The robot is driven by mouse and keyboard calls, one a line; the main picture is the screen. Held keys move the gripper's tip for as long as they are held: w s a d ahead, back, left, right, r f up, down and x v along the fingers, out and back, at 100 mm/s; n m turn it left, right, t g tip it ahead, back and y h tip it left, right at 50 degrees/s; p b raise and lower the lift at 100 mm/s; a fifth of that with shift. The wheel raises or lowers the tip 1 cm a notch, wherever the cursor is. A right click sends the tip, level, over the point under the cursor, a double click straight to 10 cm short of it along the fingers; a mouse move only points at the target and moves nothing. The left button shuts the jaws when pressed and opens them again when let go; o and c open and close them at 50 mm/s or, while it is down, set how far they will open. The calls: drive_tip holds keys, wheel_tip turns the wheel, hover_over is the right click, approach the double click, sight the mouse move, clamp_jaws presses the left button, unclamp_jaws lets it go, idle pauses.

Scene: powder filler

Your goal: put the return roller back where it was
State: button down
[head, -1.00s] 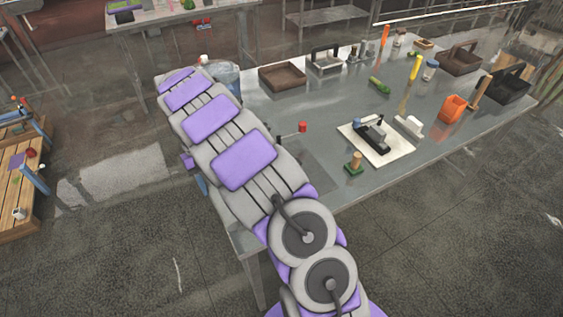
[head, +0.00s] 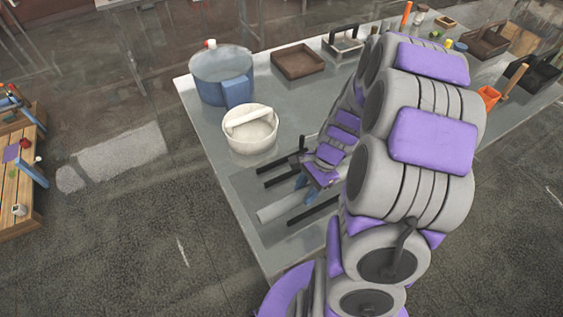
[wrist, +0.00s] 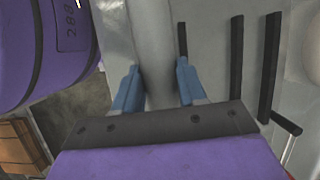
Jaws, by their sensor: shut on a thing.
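The return roller looks to be the pale grey cylinder (head: 275,210) low over the near left part of the table, in line with the black bars beside it. In the wrist view the roller (wrist: 152,45) runs up between two blue fingers. My gripper (wrist: 158,85) is shut on it, one finger on each side. In the head view my gripper (head: 304,184) is partly hidden by my arm, and so is the roller's right end. I cannot tell whether the roller touches the table or its supports.
Several black bars (head: 282,180) lie beside the roller; they also show in the wrist view (wrist: 236,55). A white bucket (head: 250,138) and a blue-grey tub (head: 222,78) stand behind. A brown tray (head: 298,61) is farther back. My arm covers the table's middle.

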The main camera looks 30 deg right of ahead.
drive_tip(key=shift+w, duration=0.3)
drive_tip(key=w+d, duration=0.1)
drive_tip(key=w, duration=0.4)
drive_tip(key=w+f+b, duration=0.1)
drive_tip(key=w, duration=0.4)
drive_tip(key=w+d+b, duration=0.1)
drive_tip(key=w, duration=0.4)
drive_tip(key=shift+d+f, duration=0.3)
drive_tip(key=shift+f, duration=0.05)
drive_tip(key=shift+w+f+b, duration=0.15)
drive_tip(key=shift+f+b, duration=0.35)
drive_tip(key=shift+f, duration=1.25)
drive_tip(key=shift+r, duration=0.1)
drive_tip(key=shift+f, duration=0.5)
drive_tip(key=shift+f+p, duration=0.1)
drive_tip(key=shift+p, duration=0.2)
